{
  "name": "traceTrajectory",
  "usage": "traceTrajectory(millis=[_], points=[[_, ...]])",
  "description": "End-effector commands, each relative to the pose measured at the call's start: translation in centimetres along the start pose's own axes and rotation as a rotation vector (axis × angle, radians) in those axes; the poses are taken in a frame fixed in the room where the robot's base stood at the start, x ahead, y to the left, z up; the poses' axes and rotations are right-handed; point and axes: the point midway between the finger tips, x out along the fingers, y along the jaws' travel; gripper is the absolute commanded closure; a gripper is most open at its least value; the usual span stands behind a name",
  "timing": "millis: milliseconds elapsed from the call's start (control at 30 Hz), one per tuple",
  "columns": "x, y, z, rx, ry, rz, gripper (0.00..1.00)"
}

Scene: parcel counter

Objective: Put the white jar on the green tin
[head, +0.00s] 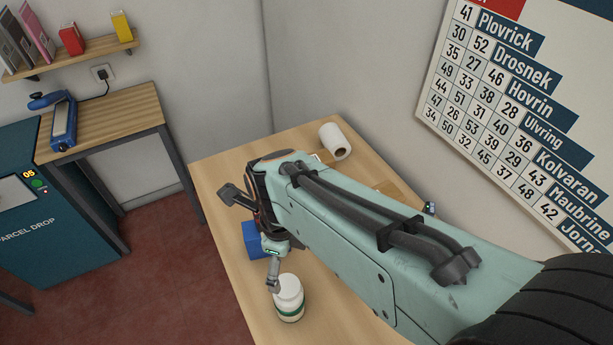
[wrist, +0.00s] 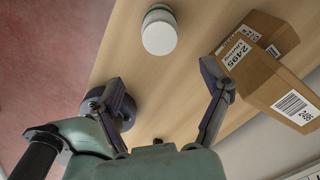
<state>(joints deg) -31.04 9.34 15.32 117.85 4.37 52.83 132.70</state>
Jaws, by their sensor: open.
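A white jar (head: 288,290) with a white lid and a green band low down stands upright near the front of the counter in the head view. In the wrist view, a round white top with a dark greenish edge (wrist: 159,36), apparently the jar, lies beyond the gap between the fingers, apart from both. My gripper (head: 250,239) is open and empty above the counter; it also shows in the wrist view (wrist: 161,78). In the head view one finger overlaps the jar's left edge; contact cannot be told. I see no separate green tin; my arm hides much of the counter.
A blue box (head: 254,240) is partly behind my gripper. A white paper roll (head: 336,141) lies at the far end. Labelled cardboard boxes (wrist: 263,65) stand at right in the wrist view. The counter's left edge drops to red floor; a wall bounds the right.

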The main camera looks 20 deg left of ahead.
Motion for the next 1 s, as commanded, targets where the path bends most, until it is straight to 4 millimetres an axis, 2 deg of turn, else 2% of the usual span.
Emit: traceTrajectory(millis=[100, 267, 367, 467, 533, 700, 833, 1000], points=[[-1.4, 0.0, 0.0, 0.000, -0.002, -0.002, 0.23], [-2.1, 0.0, -0.1, -0.006, 0.000, 0.000, 0.23], [-2.4, -0.1, -1.4, -0.070, 0.004, -0.003, 0.23], [-3.1, -0.1, -4.7, -0.241, 0.013, -0.005, 0.23], [-3.7, 0.3, -7.7, -0.420, 0.018, -0.004, 0.23], [-4.4, 3.4, -14.8, -0.930, 0.003, 0.008, 0.23], [-4.2, 6.3, -18.0, -1.278, -0.027, -0.003, 0.23], [-3.6, 8.8, -19.7, -1.576, -0.055, -0.031, 0.23]])
